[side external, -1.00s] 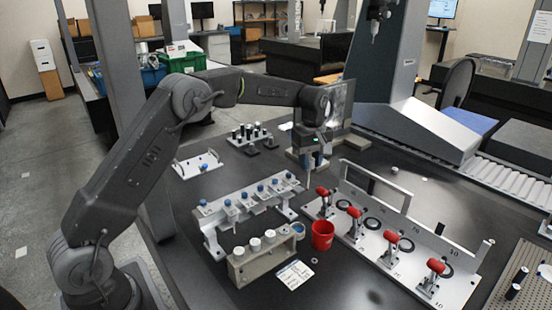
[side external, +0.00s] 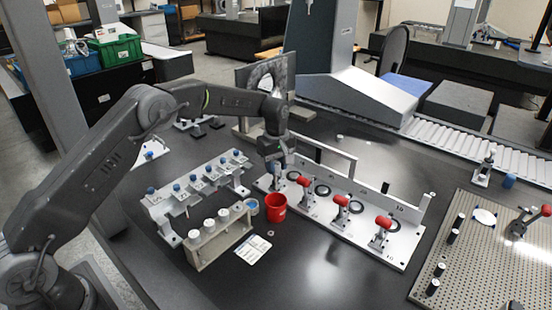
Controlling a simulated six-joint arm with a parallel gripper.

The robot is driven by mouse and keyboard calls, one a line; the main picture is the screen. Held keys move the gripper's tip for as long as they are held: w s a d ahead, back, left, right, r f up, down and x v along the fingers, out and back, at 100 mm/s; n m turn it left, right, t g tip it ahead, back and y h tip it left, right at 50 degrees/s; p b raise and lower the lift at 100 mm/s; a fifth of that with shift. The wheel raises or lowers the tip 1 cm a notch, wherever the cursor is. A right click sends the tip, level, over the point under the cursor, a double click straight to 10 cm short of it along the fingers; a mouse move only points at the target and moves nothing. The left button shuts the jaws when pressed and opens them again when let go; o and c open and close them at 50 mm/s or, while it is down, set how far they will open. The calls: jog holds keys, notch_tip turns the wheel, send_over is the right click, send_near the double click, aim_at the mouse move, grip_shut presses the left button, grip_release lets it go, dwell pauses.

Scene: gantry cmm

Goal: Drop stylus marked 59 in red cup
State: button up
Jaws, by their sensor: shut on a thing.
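My gripper (side external: 279,162) is shut on what looks like a stylus, small and mostly hidden by the fingers; no marking on it can be read. It is above and behind the red cup (side external: 276,209), in front of the far left end of the clamp plate. The cup stands upright on the dark table, apart from the gripper. A rack (side external: 160,209) holds several blue-topped pieces left of the cup. Their labels are too small to read.
The clamp plate (side external: 405,254) with red-handled clamps (side external: 343,200) stands right of the cup. A perforated plate (side external: 455,285) is at right.

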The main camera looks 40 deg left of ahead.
aim_at(276, 190)
jog(key=shift+f, duration=5.05)
jog(key=o, duration=1)
jog(key=shift+c, duration=0.2)
notch_tip(276, 190, up, 14)
jog(key=shift+f, duration=0.15)
